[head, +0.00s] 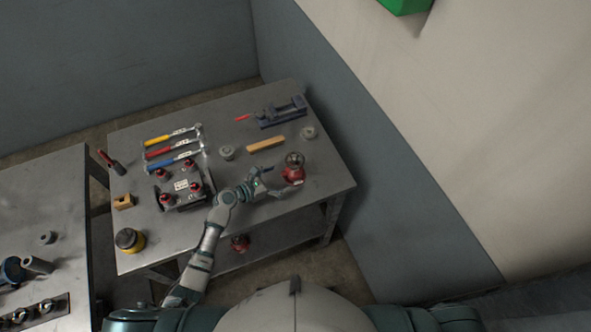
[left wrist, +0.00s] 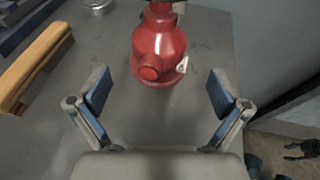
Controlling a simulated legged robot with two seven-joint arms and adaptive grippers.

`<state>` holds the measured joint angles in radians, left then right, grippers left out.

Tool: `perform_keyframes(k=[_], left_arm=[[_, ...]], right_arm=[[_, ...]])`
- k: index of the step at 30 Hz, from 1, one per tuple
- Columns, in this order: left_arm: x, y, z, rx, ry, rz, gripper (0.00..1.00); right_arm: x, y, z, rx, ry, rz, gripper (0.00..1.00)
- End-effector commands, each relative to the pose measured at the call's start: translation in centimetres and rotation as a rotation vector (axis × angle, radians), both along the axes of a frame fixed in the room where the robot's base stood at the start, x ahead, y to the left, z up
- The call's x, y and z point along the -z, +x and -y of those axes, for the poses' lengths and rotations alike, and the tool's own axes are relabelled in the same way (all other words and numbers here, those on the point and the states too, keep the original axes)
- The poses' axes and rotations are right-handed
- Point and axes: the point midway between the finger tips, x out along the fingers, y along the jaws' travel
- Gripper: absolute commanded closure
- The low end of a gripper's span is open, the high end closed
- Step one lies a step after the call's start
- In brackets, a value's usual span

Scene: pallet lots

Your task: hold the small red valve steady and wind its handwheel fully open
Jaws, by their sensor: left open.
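A small red valve (head: 292,174) stands near the right edge of the grey workbench. My left gripper (head: 277,186) is open and empty, low over the bench beside the valve. In the left wrist view its two blue-padded fingers (left wrist: 158,88) stand wide apart, with the valve centred ahead of them.
Another red part (head: 240,243) is on the lower shelf. A wall is at the right.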

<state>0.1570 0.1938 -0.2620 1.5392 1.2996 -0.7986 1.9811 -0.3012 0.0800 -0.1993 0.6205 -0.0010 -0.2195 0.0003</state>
Motion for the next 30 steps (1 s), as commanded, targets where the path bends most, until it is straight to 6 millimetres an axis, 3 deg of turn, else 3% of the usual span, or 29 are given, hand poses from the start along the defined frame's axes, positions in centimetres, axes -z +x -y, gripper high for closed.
perform_keyframes(k=[3, 10, 23, 24, 30], left_arm=[[1.0, 1.1, 1.5, 0.001, -0.001, 0.000, 0.00], [1.3, 2.5, 3.7, 0.000, -0.001, 0.001, 0.00], [1.6, 3.0, 4.4, 0.001, 0.002, 0.002, 0.00], [1.6, 3.0, 4.4, 0.001, 0.002, 0.002, 0.03], [1.6, 3.0, 4.3, 0.001, 0.002, 0.002, 0.51]], right_arm=[[1.7, -0.1, 0.0, 0.000, 0.001, -0.002, 0.60], [1.4, -0.1, -0.1, 0.001, 0.001, -0.001, 0.60], [1.5, -0.1, -0.1, 0.001, 0.002, -0.002, 0.60], [1.5, -0.1, -0.1, 0.001, 0.002, -0.002, 0.60], [1.5, -0.1, -0.1, 0.001, 0.002, -0.002, 0.60]])
